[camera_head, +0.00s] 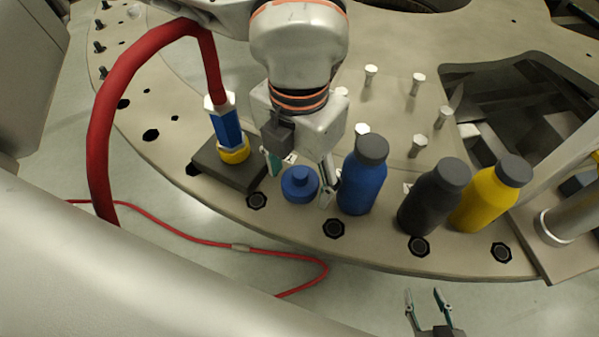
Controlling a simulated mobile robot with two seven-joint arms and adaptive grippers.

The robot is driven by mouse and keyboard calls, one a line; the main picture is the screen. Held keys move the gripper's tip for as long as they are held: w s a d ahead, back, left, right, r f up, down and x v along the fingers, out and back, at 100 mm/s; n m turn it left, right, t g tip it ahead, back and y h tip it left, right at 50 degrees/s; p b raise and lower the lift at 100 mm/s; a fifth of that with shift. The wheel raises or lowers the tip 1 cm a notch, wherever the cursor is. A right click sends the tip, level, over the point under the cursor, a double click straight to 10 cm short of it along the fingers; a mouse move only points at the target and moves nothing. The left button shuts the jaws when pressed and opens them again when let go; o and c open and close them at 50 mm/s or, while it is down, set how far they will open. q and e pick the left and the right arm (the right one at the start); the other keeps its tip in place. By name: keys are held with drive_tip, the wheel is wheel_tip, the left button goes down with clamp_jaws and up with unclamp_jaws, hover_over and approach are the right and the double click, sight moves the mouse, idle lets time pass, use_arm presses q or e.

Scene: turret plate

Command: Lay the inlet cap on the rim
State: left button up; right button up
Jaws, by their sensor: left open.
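The blue inlet cap (300,186), a flat disc with a raised knob, sits on the tan plate's rim (375,245), near its front edge. My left gripper (299,178) is open above the cap, one finger to its left and one to its right. I cannot tell whether the fingers touch it. A blue fitting (227,128) with a yellow ring stands on a dark block (230,168) left of the cap, with a red hose (103,110) on its top. My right gripper (426,294) is open and empty below the plate's front edge.
Blue (359,183), dark grey (430,203) and yellow (483,203) bottles stand right of the cap; the blue one is close to the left gripper. Several pale bolts (418,146) stand behind them. A dark opening (510,100) lies at right. A red cable (190,236) lies on the floor.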

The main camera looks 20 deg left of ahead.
sight(299, 174)
use_arm(q)
drive_tip(key=shift+r, duration=0.1)
wheel_tip(299, 174, up, 12)
drive_tip(key=p, duration=0.1)
drive_tip(key=shift+p, duration=0.4)
drive_tip(key=shift+s, duration=0.1)
idle(0.4)
